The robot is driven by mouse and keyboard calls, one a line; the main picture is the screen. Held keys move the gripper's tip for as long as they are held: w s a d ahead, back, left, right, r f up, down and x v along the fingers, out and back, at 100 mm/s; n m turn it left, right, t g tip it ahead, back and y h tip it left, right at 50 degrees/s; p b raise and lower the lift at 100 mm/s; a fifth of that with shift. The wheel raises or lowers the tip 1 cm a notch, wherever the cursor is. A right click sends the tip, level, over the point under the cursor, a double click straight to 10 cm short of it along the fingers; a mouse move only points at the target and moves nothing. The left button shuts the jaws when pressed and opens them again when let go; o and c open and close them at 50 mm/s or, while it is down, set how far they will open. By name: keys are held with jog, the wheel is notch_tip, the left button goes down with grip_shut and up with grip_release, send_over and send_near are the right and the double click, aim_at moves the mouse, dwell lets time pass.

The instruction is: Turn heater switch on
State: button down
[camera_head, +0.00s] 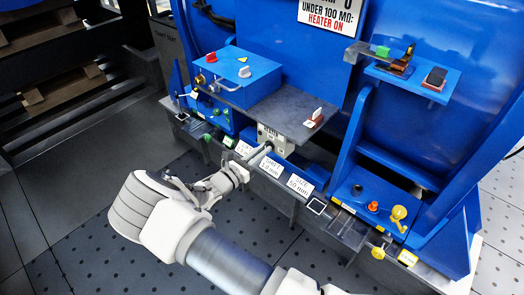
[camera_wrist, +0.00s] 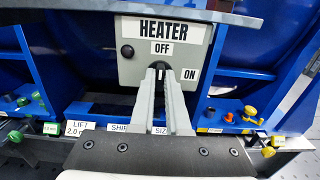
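The heater switch box (camera_wrist: 203,32) is a grey panel labelled HEATER, with OFF at the top and ON at the right. Its dark knob (camera_wrist: 160,66) sits just below the OFF mark; which way it points is hard to see. My gripper (camera_wrist: 161,72) has its two grey fingers around the knob, one on each side, with a narrow gap between them. I cannot tell whether they press on it. In the head view the box (camera_head: 284,148) is under a grey shelf, and my gripper (camera_head: 264,150) reaches its front from the lower left.
A dark button (camera_wrist: 127,51) is left of the knob. The grey shelf (camera_head: 272,112) overhangs the box. White label plates (camera_head: 300,183) line the ledge below. A yellow knob (camera_head: 399,213) and a red knob (camera_head: 373,206) stand to the right. Open floor lies in front.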

dwell(0.5)
jog(key=shift+s+d+f+m+b, duration=0.15)
jog(key=shift+m+b, duration=0.45)
jog(key=shift+m, duration=3.8)
jog(key=shift+a+f+m+b, duration=0.1)
jog(key=shift+m+b, duration=0.5)
jog(key=shift+m, duration=3.8)
jog(key=c, duration=0.9)
grip_release()
